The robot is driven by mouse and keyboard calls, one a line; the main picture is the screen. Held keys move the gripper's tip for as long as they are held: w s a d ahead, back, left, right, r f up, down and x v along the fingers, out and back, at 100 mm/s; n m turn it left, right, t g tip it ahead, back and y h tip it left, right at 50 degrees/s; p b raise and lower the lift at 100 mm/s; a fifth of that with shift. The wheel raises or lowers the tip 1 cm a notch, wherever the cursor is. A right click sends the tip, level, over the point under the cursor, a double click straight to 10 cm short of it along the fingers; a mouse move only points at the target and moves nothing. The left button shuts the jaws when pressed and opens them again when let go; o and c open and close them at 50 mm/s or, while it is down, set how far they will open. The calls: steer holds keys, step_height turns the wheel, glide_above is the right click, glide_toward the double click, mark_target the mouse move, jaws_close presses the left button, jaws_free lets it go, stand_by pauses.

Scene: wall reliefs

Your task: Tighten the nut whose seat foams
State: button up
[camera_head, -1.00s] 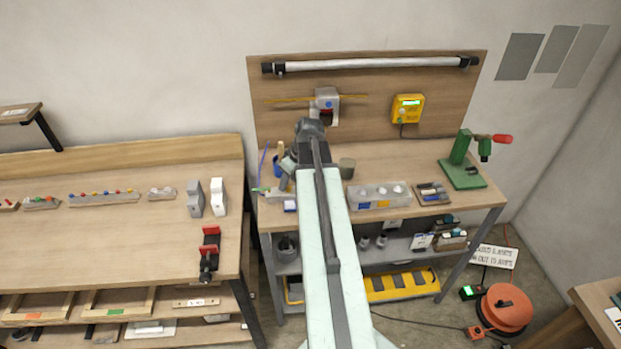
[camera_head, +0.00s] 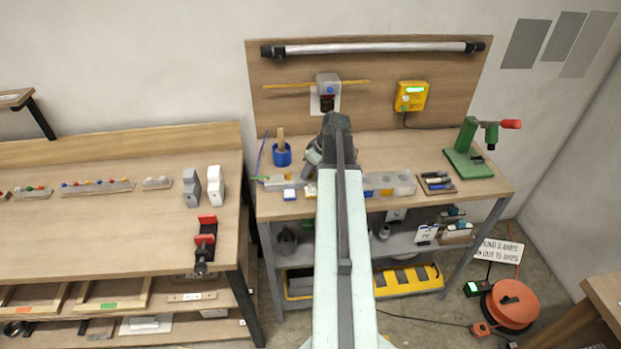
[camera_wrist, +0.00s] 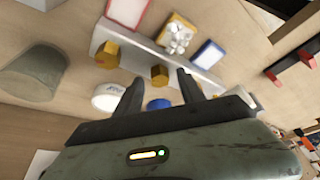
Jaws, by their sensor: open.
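In the wrist view, two brass hexagonal nuts show on a pale bar: a left nut (camera_wrist: 107,55) with a reddish mark and a right nut (camera_wrist: 160,74). My gripper (camera_wrist: 160,79) is open and empty; the right nut appears between its fingertips, but I cannot tell the distance. A white round cap (camera_wrist: 108,97) and a blue one (camera_wrist: 158,104) lie nearer the gripper. No foam is clearly visible at either nut. In the head view my arm hides its own fingertips and part of the grey block (camera_head: 403,180) on the bench.
A grey cup (camera_wrist: 35,72) stands at left in the wrist view. In the head view, a blue cup (camera_head: 282,156) stands left of my arm and a green press (camera_head: 465,150) right.

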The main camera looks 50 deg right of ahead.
jaws_close()
steer(key=shift+a, duration=0.1)
steer(key=shift+m, duration=0.4)
steer(key=m+h, duration=0.1)
steer(key=m, duration=0.1)
steer(key=m+h, duration=0.1)
steer(key=m, duration=0.2)
steer(key=shift+a+m+g, duration=0.15)
steer(key=shift+m+g, duration=0.15)
steer(key=m+h, duration=0.1)
steer(key=m, duration=0.1)
steer(key=m+g+h, duration=0.1)
steer(key=m, duration=0.2)
steer(key=shift+w+a, duration=0.1)
steer(key=shift+w, duration=0.05)
steer(key=shift+m+g, duration=0.3)
steer(key=shift+m, duration=0.1)
